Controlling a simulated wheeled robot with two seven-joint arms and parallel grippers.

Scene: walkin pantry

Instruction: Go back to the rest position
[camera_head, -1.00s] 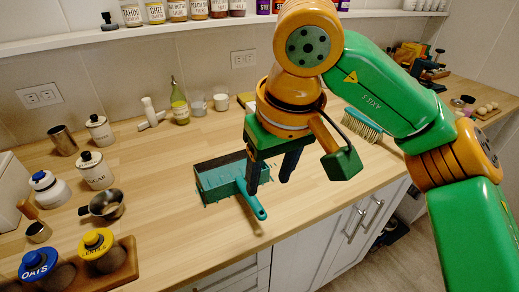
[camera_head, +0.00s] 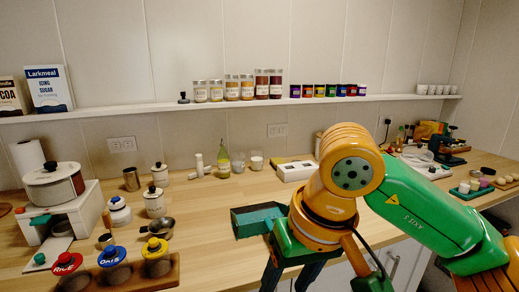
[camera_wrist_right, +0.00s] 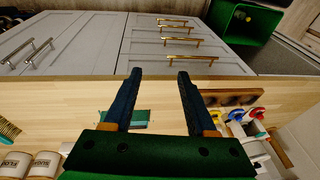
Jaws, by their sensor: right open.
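My right arm, green and orange, comes in from the right in the head view. My right gripper (camera_head: 290,284) points down at the front edge of the counter, and its fingertips are near or beyond the bottom of that view. In the right wrist view the gripper (camera_wrist_right: 159,74) is open, its two dark fingers apart with nothing between them. A teal dustpan (camera_head: 240,226) lies on the wooden counter, just left of and behind the gripper, and is partly covered by it. It also shows in the wrist view (camera_wrist_right: 138,116). My left gripper is not in view.
The counter (camera_head: 205,215) has bare wood left of the dustpan. A shelf (camera_head: 230,105) of jars runs along the wall. Cabinet doors (camera_wrist_right: 80,40) with handles lie below the counter edge.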

